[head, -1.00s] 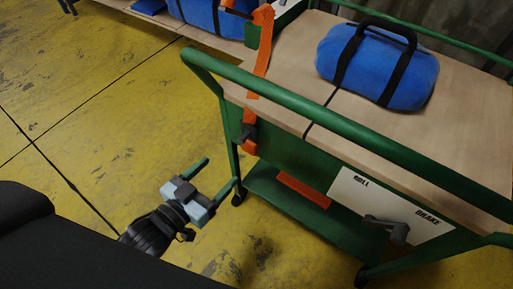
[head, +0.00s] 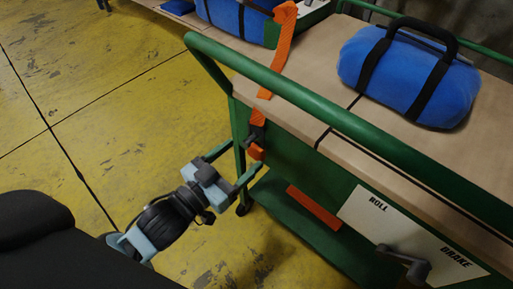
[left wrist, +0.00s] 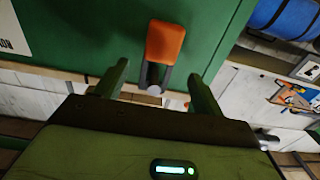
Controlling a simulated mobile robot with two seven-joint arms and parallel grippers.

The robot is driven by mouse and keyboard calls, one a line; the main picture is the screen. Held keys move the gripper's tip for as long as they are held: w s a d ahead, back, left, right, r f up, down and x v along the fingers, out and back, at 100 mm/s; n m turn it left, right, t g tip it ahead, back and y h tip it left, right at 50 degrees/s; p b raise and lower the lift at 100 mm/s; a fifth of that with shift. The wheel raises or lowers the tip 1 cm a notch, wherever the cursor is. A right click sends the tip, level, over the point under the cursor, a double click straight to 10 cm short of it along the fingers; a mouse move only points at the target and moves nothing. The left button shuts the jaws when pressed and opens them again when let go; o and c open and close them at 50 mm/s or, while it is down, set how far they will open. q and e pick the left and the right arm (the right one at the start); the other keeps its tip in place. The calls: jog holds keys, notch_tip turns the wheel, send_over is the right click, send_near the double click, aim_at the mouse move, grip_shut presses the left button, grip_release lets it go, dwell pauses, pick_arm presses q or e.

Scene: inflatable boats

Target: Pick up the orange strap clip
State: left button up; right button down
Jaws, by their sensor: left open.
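The orange strap clip (head: 257,152) hangs at the lower end of an orange strap (head: 274,75), against the green end of the cart, just below a dark fitting. In the left wrist view an orange block (left wrist: 165,42) with grey prongs and a pale round end lies between and beyond my fingertips. My left gripper (head: 236,162) is open and empty, with its fingers pointing at the clip from the left. It also shows in the left wrist view (left wrist: 159,74). I cannot tell whether a finger touches the clip. My right gripper is not in view.
The green cart (head: 300,95) has a rail above the gripper and a lower shelf with an orange bar (head: 314,206). A blue bag (head: 410,75) lies on top. A ROLL/BRAKE plate (head: 412,232) with a grey lever is at right. Yellow floor is clear at left.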

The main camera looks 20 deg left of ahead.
aim_at(253, 147)
pick_arm(q)
jog(key=shift+w+d, duration=0.1)
jog(key=shift+w, duration=0.15)
jog(key=b+x, duration=0.1)
jog(key=x, duration=0.3)
jog(key=shift+f+b, duration=0.15)
jog(key=shift+b, duration=0.2)
jog(key=shift+w+d, duration=0.15)
jog(key=shift+w, duration=0.1)
jog(key=c, duration=1.1)
